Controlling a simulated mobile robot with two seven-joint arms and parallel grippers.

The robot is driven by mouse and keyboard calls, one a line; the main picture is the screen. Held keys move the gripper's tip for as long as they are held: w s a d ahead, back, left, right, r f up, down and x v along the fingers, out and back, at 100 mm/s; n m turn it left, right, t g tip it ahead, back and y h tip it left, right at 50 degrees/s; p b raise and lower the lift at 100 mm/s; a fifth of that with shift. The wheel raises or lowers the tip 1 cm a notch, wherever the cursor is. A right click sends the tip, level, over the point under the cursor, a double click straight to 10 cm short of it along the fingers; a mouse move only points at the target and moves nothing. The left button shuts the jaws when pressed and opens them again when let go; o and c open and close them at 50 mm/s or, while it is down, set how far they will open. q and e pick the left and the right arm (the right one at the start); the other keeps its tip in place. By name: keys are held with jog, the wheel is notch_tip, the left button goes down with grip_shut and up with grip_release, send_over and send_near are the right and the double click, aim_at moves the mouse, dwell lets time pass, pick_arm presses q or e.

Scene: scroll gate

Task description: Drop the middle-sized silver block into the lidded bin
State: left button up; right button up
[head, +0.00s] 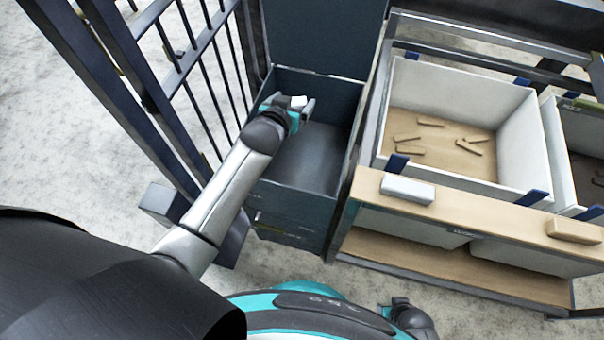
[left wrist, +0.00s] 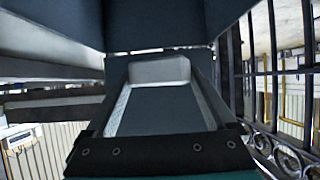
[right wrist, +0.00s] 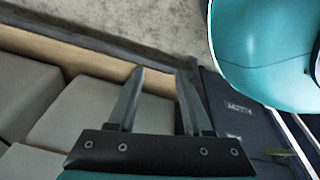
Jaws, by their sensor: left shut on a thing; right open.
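My left gripper (head: 294,108) is shut on a small silver block (head: 298,101) over the back left part of the dark lidded bin (head: 295,203). The left wrist view shows the block (left wrist: 160,69) between the two fingertips. The bin's lid (head: 322,38) stands up at the back, so the bin is open, and its visible floor is bare. Another silver block (head: 408,190) lies on the wooden ledge to the right. My right gripper (right wrist: 160,85) is open and empty, low near my base, pointing toward the floor beside the shelf.
A white crate (head: 520,140) with several wooden pieces sits right of the bin. A wooden block (head: 573,231) lies on the ledge (head: 480,215). A dark barred gate (head: 205,80) stands close on the bin's left. Grey boxes (right wrist: 85,115) fill the lower shelf.

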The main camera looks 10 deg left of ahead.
pick_arm(q)
jog(key=shift+f+b, duration=0.5)
jog(key=shift+f, duration=0.15)
pick_arm(e)
jog(key=shift+w+a+r, duration=1)
jog(key=shift+w, duration=0.2)
pick_arm(q)
jog(key=o, duration=1.2)
jog(key=shift+s, duration=0.1)
pick_arm(e)
jog(key=shift+r, duration=0.1)
